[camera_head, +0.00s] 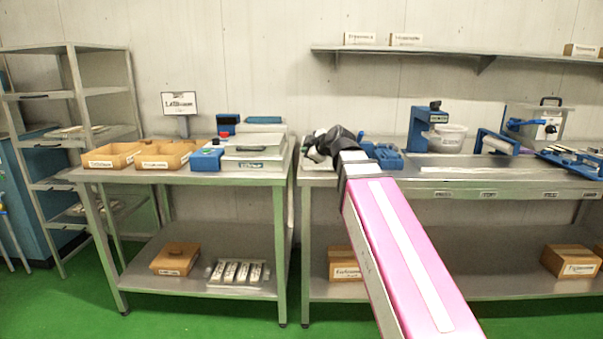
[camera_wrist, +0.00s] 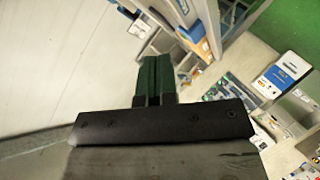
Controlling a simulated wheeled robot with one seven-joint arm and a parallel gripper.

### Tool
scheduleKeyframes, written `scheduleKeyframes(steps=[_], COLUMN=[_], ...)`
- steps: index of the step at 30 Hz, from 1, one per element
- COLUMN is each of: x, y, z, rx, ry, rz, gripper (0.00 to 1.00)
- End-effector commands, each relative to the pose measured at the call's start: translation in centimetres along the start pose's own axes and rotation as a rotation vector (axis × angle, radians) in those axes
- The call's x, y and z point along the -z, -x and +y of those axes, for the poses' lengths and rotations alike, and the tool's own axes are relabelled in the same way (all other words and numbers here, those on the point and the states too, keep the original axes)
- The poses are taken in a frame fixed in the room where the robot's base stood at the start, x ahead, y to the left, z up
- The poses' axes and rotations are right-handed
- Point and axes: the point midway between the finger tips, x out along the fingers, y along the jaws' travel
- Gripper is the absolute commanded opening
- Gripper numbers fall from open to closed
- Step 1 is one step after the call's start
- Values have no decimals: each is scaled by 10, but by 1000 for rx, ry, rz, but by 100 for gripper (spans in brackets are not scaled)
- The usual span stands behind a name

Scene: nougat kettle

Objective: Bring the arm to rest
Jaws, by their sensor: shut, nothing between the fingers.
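My arm reaches forward in the head view, a pink link with a white stripe ending in a dark wrist. My gripper (camera_head: 314,150) is at its far end, in front of the wall, near the left end of the right workbench. Its fingers are too small there to make out. In the wrist view my gripper (camera_wrist: 153,62) shows as two green fingers side by side, pressed together with nothing between them. Whether it touches anything on the bench cannot be told.
The right workbench (camera_head: 470,174) carries blue devices and a white tub (camera_head: 445,137). The left table (camera_head: 120,173) holds cardboard trays (camera_head: 165,155) and a grey scale-like box (camera_head: 257,150). A wall shelf (camera_head: 430,51) hangs above right. A metal rack (camera_head: 85,90) stands far left. Green floor is clear in front.

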Motion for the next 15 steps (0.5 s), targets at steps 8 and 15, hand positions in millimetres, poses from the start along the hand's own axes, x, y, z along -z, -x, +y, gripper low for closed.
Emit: scheduleKeyframes(steps=[8,15], x=[-32,-75], y=[-10,-21], z=[-27,-68], rx=[59,136], ry=[-103,-254], rz=[-61,-159], gripper=[0,0])
